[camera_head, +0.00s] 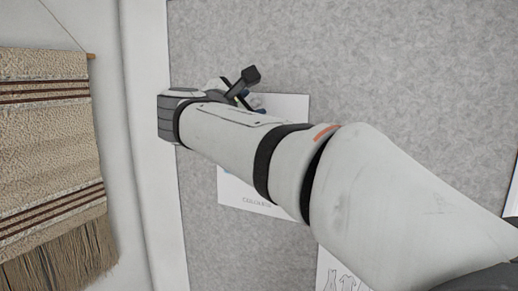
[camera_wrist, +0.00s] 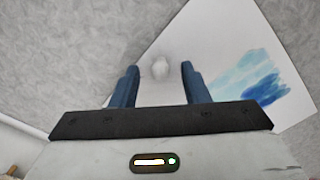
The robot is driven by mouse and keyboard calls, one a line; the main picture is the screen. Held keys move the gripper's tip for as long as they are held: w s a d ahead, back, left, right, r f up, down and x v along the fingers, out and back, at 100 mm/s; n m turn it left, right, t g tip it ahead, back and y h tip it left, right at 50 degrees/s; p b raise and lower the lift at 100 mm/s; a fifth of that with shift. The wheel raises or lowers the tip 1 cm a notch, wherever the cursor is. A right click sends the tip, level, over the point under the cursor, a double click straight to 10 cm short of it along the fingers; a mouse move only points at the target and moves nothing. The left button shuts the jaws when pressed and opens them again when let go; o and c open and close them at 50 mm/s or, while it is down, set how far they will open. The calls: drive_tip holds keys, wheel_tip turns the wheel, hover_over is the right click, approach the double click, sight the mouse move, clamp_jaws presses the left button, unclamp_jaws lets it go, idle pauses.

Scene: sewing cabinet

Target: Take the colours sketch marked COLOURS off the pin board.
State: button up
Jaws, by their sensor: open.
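The COLOURS sketch (camera_head: 236,197) is a white sheet on the grey pin board (camera_head: 400,60). My arm crosses in front of it in the head view and hides its middle; the label shows near its lower edge. In the wrist view the sketch (camera_wrist: 225,40) appears tilted, with blue paint strokes at the right. A pale round pin head (camera_wrist: 160,67) sits near the sheet's corner. My gripper (camera_wrist: 159,67) is open, with its two blue fingers on either side of the pin head and a gap visible on each side. I cannot tell the remaining depth.
Another sheet with figure drawings (camera_head: 338,275) is on the board below, partly covered by my arm. A woven wall hanging (camera_head: 45,130) hangs at the left, beyond the board's white frame (camera_head: 150,200). The board above my arm is bare.

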drive_tip(key=shift+x, duration=0.75)
drive_tip(key=shift+c, duration=0.3)
drive_tip(key=c, duration=0.8)
